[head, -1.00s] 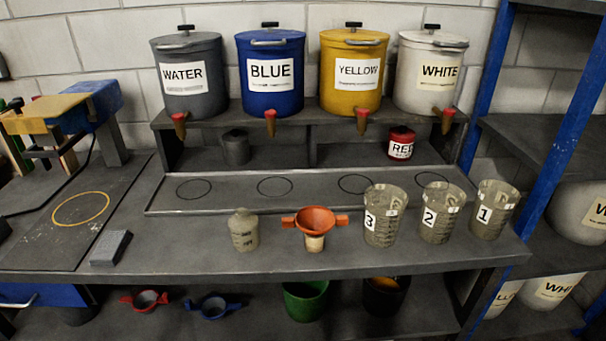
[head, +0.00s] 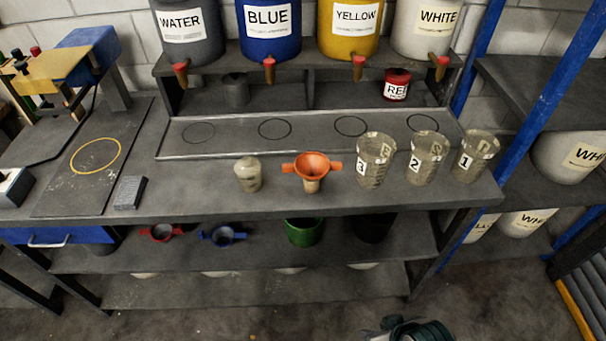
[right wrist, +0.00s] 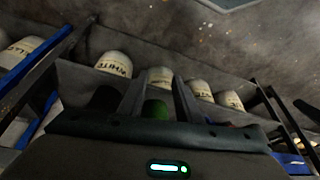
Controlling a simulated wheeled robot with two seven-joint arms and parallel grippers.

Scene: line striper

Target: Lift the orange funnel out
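The orange funnel (head: 313,164) sits upright in the mouth of a small pale container (head: 312,186) on the bench, with a tab on each side. Its spout is hidden inside the container. My right gripper (head: 405,330) shows at the bottom edge of the head view, low in front of the bench and well away from the funnel. In the right wrist view its two dark fingers (right wrist: 158,100) stand apart with nothing between them. My left gripper is not in view.
A small bottle (head: 248,174) stands left of the funnel, and beaker 3 (head: 375,160) stands close on its right. A grey block (head: 130,192) lies further left. Red (head: 160,233) and blue (head: 223,236) funnels and a green bucket (head: 304,232) are on the shelf below. The bench front is clear.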

